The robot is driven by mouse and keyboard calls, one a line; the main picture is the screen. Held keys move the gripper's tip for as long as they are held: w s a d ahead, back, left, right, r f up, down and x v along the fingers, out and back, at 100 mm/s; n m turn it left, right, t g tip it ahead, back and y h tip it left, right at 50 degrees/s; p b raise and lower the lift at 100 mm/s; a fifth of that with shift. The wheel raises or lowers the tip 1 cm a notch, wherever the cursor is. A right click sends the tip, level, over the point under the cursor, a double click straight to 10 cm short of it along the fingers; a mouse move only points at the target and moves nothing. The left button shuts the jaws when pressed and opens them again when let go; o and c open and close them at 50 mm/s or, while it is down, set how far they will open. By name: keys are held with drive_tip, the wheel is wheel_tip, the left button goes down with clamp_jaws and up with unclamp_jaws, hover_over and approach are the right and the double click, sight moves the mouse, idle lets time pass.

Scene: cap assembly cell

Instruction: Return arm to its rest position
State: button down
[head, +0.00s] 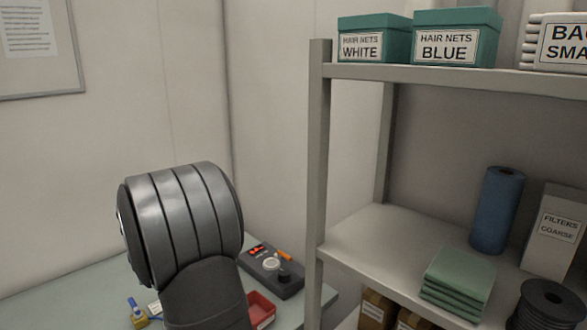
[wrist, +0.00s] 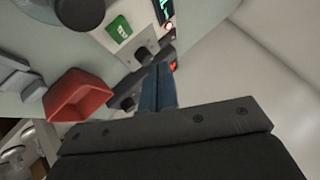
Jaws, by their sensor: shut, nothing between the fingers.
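In the wrist view my gripper (wrist: 157,76) shows as two dark blue-grey fingers reaching out from the dark gripper body. The fingers are together, with nothing between them. They appear in front of the panel and the pale table, and I cannot tell how far above these they are. In the head view my grey arm rises over the table at lower left. The gripper itself does not show there.
A panel with knobs and an orange part (head: 272,270) and a red bin (head: 262,308) lie beside my arm. The bin also shows in the wrist view (wrist: 78,95). A shelf unit (head: 318,180) with boxes, a blue roll (head: 497,210) and green cloths (head: 457,280) stands to the right.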

wheel_tip(320, 180, down, 2)
drive_tip(key=shift+f, duration=0.15)
drive_tip(key=s+a+r+n+g, duration=0.15)
drive_tip(key=s+r+n, duration=0.25)
drive_tip(key=r+n, duration=0.5)
drive_tip(key=s+a+r+n+g, duration=0.1)
drive_tip(key=s+r+n+g, duration=0.3)
drive_tip(key=r+n, duration=0.55)
wheel_tip(320, 180, down, 10)
drive_tip(key=w+d+n, duration=0.1)
drive_tip(key=w, duration=0.2)
drive_tip(key=shift+f+n+t, duration=0.15)
drive_tip(key=shift+n+t, duration=0.2)
drive_tip(key=shift+t, duration=0.1)
idle(0.8)
idle(1.1)
